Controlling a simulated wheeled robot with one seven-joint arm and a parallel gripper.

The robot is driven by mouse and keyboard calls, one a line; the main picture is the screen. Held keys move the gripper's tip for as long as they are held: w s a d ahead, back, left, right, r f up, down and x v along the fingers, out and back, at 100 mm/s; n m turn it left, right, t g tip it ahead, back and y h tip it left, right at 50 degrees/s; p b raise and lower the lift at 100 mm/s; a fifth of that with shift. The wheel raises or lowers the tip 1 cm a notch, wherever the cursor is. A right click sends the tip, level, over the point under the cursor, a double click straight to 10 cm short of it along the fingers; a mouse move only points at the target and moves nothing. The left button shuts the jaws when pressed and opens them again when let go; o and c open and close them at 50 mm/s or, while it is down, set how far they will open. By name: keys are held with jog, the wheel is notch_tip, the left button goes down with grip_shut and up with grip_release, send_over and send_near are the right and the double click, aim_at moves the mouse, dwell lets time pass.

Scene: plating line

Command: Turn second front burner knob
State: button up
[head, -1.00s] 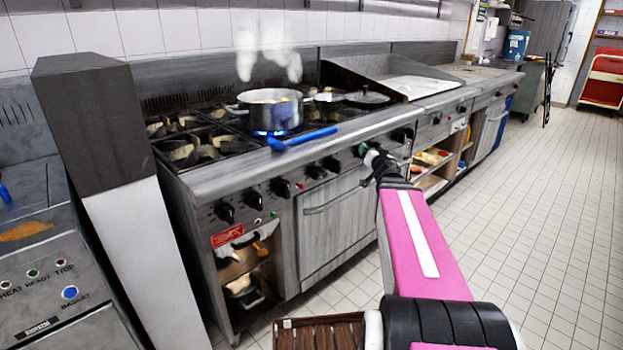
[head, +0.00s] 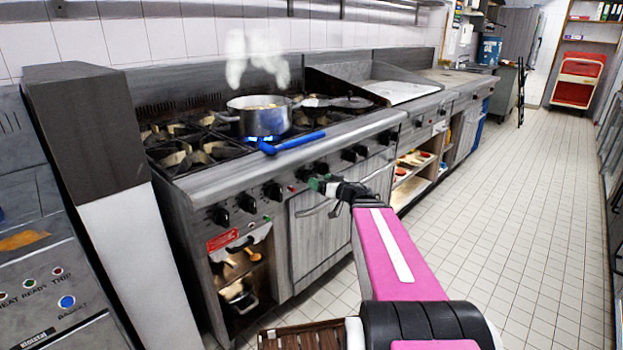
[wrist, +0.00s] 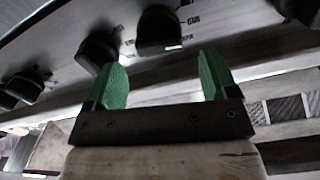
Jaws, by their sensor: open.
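A row of black knobs runs along the stove's front panel. In the head view, the leftmost knob (head: 221,217) is followed by a second knob (head: 247,203) and a third knob (head: 273,190). My gripper (head: 318,184) is farther right, close to a middle pair of knobs (head: 303,174). In the wrist view my gripper (wrist: 162,78) is open with nothing between its green fingers. One knob (wrist: 158,30) lies ahead of the gap between the fingers, and another knob (wrist: 97,52) is just beyond the left finger. I cannot tell whether a finger touches it.
A steaming pot (head: 262,117) stands on a lit burner, with a blue-handled utensil (head: 291,143) at the front edge. An oven door handle (head: 318,208) juts out below the knobs. A tall grey post (head: 85,130) stands at the left. The tiled floor (head: 500,210) is clear.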

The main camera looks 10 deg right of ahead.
jog(key=shift+x, duration=2.45)
jog(key=c, duration=0.9)
